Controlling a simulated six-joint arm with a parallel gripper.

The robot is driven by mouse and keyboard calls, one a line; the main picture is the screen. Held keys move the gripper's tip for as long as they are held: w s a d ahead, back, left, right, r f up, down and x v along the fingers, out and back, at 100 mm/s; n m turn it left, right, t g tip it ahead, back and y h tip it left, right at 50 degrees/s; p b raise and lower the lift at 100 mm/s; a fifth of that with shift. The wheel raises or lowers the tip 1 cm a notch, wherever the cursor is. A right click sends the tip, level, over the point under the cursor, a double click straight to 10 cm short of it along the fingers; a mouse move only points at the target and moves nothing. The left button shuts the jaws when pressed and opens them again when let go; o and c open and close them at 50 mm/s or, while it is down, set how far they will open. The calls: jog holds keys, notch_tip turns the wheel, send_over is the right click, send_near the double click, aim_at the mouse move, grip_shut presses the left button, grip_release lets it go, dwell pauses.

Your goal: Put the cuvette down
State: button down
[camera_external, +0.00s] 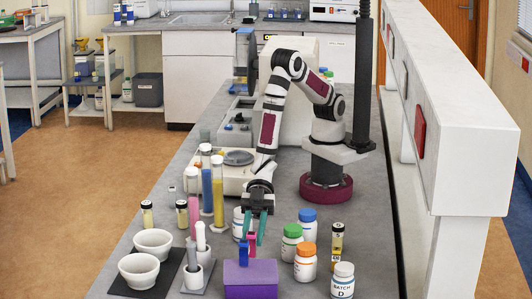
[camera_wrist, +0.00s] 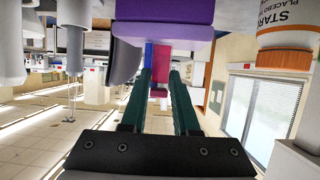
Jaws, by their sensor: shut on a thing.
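A purple rack (camera_external: 250,280) stands on the bench at the front centre, and it also shows at the top of the wrist view (camera_wrist: 165,28). A blue cuvette (camera_external: 243,254) appears upright at the rack's top left. My gripper (camera_external: 255,239) points down above the rack. Its teal fingers are shut on a pink-red cuvette (camera_external: 252,246), which also shows between the fingers in the wrist view (camera_wrist: 161,60). The pink-red cuvette is upright beside the blue one. I cannot tell whether its lower end is in the rack or just above it.
White bottles with orange (camera_external: 305,264), green (camera_external: 291,243) and blue (camera_external: 307,223) caps stand to the right. Two mortars (camera_external: 139,271) on a dark mat and a pestle in a white cup (camera_external: 202,252) are at left. Tall coloured cylinders (camera_external: 218,191) stand behind left.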

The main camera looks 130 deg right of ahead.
jog(key=r+v, duration=0.1)
jog(key=v, duration=1.3)
send_over(263, 263)
notch_tip(263, 263, down, 6)
jog(key=shift+f, duration=0.5)
jog(key=shift+f, duration=0.15)
jog(key=c, duration=0.9)
grip_release()
jog(key=shift+c, duration=0.2)
